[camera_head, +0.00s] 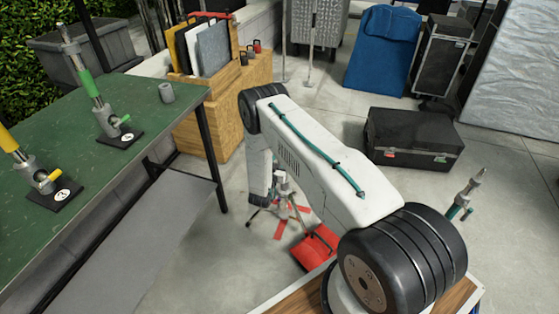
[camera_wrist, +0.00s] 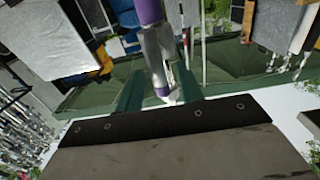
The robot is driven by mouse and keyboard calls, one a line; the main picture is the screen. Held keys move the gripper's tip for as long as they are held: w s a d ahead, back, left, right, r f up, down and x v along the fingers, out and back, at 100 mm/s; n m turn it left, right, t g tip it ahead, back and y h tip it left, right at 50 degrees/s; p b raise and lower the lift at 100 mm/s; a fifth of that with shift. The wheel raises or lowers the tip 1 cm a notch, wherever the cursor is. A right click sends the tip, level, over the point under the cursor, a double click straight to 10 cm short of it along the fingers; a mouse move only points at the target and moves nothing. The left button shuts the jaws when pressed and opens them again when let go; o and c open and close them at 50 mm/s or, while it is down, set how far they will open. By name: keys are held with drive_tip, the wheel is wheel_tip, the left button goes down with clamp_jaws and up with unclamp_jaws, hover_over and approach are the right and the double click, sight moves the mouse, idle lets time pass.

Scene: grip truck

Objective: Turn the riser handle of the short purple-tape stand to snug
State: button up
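In the wrist view, a metal stand with purple tape (camera_wrist: 150,12) rises past my gripper (camera_wrist: 160,75). A second purple band and a pale tip show low between my two green fingers. The fingers stand apart, with a clear gap on the left side; I cannot tell whether the right finger touches the stand. The riser handle is not clearly made out. In the head view my arm crosses the middle, and neither my gripper nor the purple-tape stand can be made out.
A green table (camera_head: 35,120) at left bears a green-tape stand (camera_head: 87,85), a yellow-tape stand (camera_head: 20,155) and a grey cylinder (camera_head: 166,92). A wooden crate (camera_head: 250,75) and a black case (camera_head: 415,137) stand on the floor. A teal-tape stand (camera_head: 463,195) is at right.

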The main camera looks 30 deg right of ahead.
drive_tip(key=shift+w+d, duration=0.2)
drive_tip(key=shift+d, duration=0.1)
clamp_jaws()
